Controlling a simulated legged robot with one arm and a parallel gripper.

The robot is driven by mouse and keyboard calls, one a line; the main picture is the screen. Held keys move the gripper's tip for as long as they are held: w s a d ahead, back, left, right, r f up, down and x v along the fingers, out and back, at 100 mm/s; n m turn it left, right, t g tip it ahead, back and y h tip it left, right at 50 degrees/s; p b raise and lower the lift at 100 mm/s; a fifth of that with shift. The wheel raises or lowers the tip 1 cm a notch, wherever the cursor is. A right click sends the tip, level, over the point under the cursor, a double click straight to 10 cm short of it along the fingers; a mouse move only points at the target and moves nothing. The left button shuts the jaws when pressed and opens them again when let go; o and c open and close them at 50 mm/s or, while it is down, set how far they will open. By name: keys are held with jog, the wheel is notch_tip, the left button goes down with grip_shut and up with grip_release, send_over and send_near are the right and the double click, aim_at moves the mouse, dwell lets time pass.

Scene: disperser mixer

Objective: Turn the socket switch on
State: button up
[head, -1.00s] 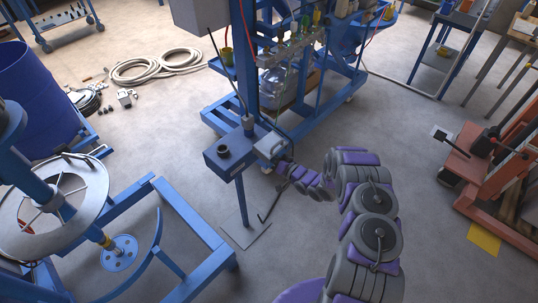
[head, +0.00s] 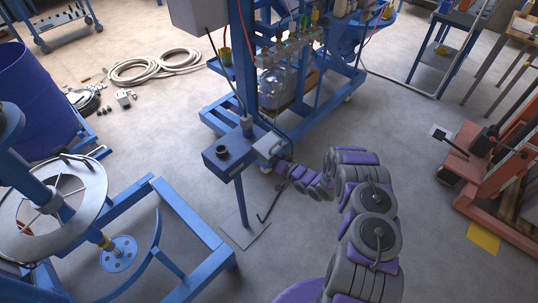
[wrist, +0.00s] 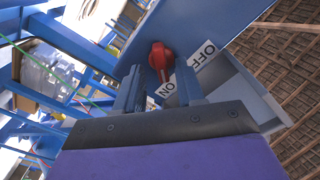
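The red rotary switch knob (wrist: 161,60) shows in the wrist view on a blue-grey panel. A white OFF label (wrist: 203,58) is to its right and a white ON label (wrist: 167,89) is below it. My gripper (wrist: 158,86) has its two dark fingers apart, one to each side of the knob's lower part in the picture. I cannot tell whether either finger touches the knob. In the head view my gripper (head: 270,148) is at the right end of the blue socket box (head: 228,154) on its post. The knob is hidden there.
A blue wheeled frame with glassware (head: 285,85) stands just behind the socket box. The blue mixer frame (head: 190,225) is at lower left, and an orange lift (head: 490,170) is at right. A bent rod (head: 272,202) is near the post's base plate (head: 243,231). Floor between is clear.

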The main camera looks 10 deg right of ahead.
jog(key=p+v, duration=0.1)
jog(key=v, duration=1.6)
jog(key=shift+p, duration=0.35)
jog(key=shift+s+d, duration=0.1)
